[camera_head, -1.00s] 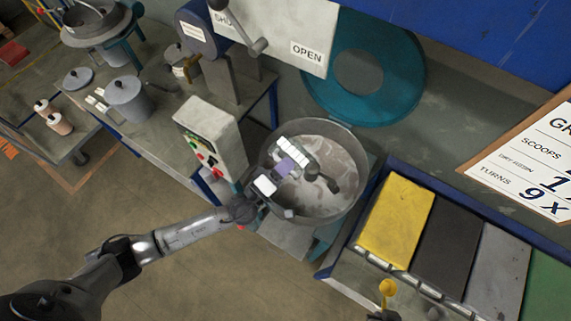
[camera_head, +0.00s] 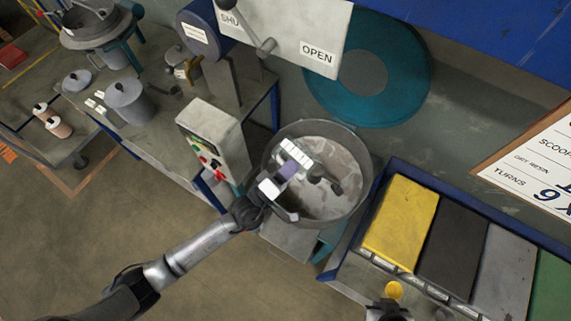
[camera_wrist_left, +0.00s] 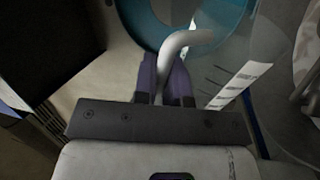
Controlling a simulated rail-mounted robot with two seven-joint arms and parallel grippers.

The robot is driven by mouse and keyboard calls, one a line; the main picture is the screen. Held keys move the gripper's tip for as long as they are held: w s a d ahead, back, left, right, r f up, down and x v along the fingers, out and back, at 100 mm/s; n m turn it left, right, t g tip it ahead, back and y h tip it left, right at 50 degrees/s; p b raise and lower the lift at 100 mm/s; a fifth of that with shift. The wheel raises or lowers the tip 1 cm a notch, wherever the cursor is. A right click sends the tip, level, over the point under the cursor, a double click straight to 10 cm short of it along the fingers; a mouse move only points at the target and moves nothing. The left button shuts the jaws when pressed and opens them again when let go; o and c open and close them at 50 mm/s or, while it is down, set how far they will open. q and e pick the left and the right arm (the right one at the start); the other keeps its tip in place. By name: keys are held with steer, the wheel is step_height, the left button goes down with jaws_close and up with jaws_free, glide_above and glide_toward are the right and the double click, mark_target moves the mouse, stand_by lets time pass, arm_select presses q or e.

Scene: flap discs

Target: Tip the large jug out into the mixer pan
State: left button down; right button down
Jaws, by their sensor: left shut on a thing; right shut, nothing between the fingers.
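The mixer pan (camera_head: 338,207) is a round grey pan with pale material on its inside and a dark mixing arm (camera_head: 322,182) in it. My left gripper (camera_head: 288,170) has purple fingers and is over the pan's left part. In the left wrist view the fingers (camera_wrist_left: 166,75) are shut on the pale curved handle of the large jug (camera_wrist_left: 232,88), a clear vessel with a white marked strip. The strip of the jug (camera_head: 296,152) also shows over the pan in the head view. Its tilt and contents are unclear. My right gripper (camera_head: 388,312) is partly cut off at the bottom edge.
A control box (camera_head: 212,140) with buttons stands left of the pan. Yellow, black, grey and green bins (camera_head: 402,222) are at right, with a yellow round knob (camera_head: 394,290) before them. A grey lidded pot (camera_head: 126,102) stands on the left bench.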

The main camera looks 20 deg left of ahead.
arm_select(q)
steer(key=shift+w+a+f+n+b, duration=0.25)
steer(key=shift+a+f+n+b, duration=0.15)
steer(key=shift+n+b, duration=0.15)
steer(key=w+a+f+n+y+b, duration=0.1)
steer(key=a+f+n+y+b, duration=0.2)
steer(key=n, duration=0.9)
steer(key=w+a+f+n+y+b, duration=0.2)
steer(key=f+n, duration=0.6)
steer(key=n, duration=0.4)
steer(key=shift+a+f+y+b, duration=0.2)
steer(key=shift+a+y+b, duration=0.4)
steer(key=shift+a+y, duration=0.1)
